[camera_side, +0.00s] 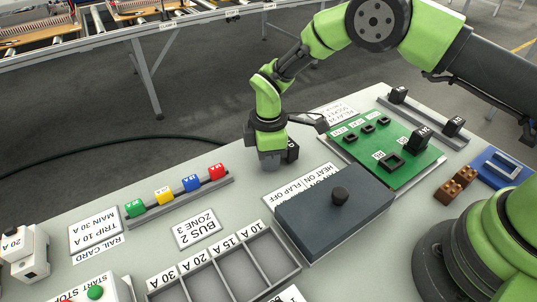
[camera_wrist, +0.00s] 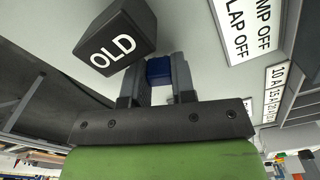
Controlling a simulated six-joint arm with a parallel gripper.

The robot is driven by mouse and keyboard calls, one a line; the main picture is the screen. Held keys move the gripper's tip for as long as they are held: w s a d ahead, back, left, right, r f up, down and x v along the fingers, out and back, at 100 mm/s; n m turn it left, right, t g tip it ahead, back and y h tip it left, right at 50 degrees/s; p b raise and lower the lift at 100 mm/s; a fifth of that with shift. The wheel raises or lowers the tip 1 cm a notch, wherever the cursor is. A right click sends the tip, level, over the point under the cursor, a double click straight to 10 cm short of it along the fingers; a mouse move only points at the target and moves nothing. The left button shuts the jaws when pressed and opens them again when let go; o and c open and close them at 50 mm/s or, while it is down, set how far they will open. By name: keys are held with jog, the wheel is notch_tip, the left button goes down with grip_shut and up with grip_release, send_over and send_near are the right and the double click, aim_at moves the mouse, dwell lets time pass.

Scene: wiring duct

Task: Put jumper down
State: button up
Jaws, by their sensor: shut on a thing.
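My gripper (camera_side: 270,163) is low over the grey table, left of the green board and behind the dark box. In the wrist view my gripper (camera_wrist: 158,76) is shut on a small blue piece (camera_wrist: 158,67), which looks like the jumper. The piece shows between the two fingers. In the side view the held piece is hidden by the gripper, and I cannot tell whether it touches the table. A black block marked OLD (camera_wrist: 115,38) is close beside the fingers. It also shows in the side view (camera_side: 292,150), just right of my gripper.
A dark box with a knob (camera_side: 335,215) stands in front of my gripper. The green board (camera_side: 400,168) with black sockets is to the right. A rail with coloured blocks (camera_side: 180,200) and a divided tray (camera_side: 225,270) lie to the left. Bare table surrounds the gripper's left side.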

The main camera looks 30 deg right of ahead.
jog(key=shift+f, duration=0.1)
jog(key=o, duration=0.8)
jog(key=shift+o, duration=0.2)
notch_tip(320, 180, up, 12)
jog(key=shift+r, duration=0.2)
